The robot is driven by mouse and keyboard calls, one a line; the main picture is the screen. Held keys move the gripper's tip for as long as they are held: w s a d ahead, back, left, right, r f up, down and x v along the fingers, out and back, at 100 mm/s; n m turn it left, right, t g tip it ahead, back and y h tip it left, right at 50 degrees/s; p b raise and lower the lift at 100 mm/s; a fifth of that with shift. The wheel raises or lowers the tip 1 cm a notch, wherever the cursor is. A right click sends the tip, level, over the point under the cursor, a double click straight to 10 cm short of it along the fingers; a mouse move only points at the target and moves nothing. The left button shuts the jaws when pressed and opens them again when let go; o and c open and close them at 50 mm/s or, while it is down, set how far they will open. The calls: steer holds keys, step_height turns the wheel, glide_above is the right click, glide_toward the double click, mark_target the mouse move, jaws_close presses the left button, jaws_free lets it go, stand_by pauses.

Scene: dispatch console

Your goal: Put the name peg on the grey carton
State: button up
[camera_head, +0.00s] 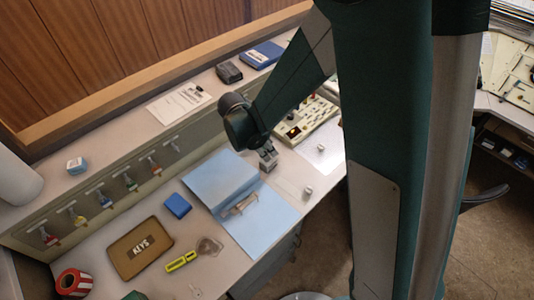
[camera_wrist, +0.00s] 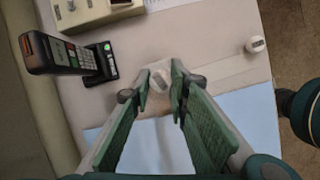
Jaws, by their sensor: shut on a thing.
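My gripper (camera_head: 268,163) is low over the desk, by the upper right edge of the pale blue folder. In the wrist view, my gripper (camera_wrist: 160,88) is shut on a small whitish piece (camera_wrist: 158,80) with a dark mark, which looks like the name peg. The fingers hide its sides, and I cannot tell if it touches the desk. A similar white piece (camera_head: 308,190) stands apart on the desk; it also shows in the wrist view (camera_wrist: 255,44). A dark grey box (camera_head: 229,72) on the back ledge may be the grey carton; I cannot be sure.
A blue box (camera_head: 262,55) and papers (camera_head: 180,103) lie on the ledge. A pale blue folder (camera_head: 277,222), blue block (camera_head: 177,206), brown tray (camera_head: 118,248), yellow tool (camera_head: 182,261) and tape roll (camera_head: 74,283) are on the desk. A handset (camera_wrist: 70,55) stands near my gripper.

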steer(key=shift+f, duration=0.65)
steer(key=shift+f, duration=0.15)
steer(key=o, duration=0.7)
steer(key=p+v, duration=0.1)
steer(key=v, duration=1.1)
steer(key=shift+r+p, duration=0.2)
steer(key=shift+p, duration=0.15)
steer(key=shift+d, duration=0.15)
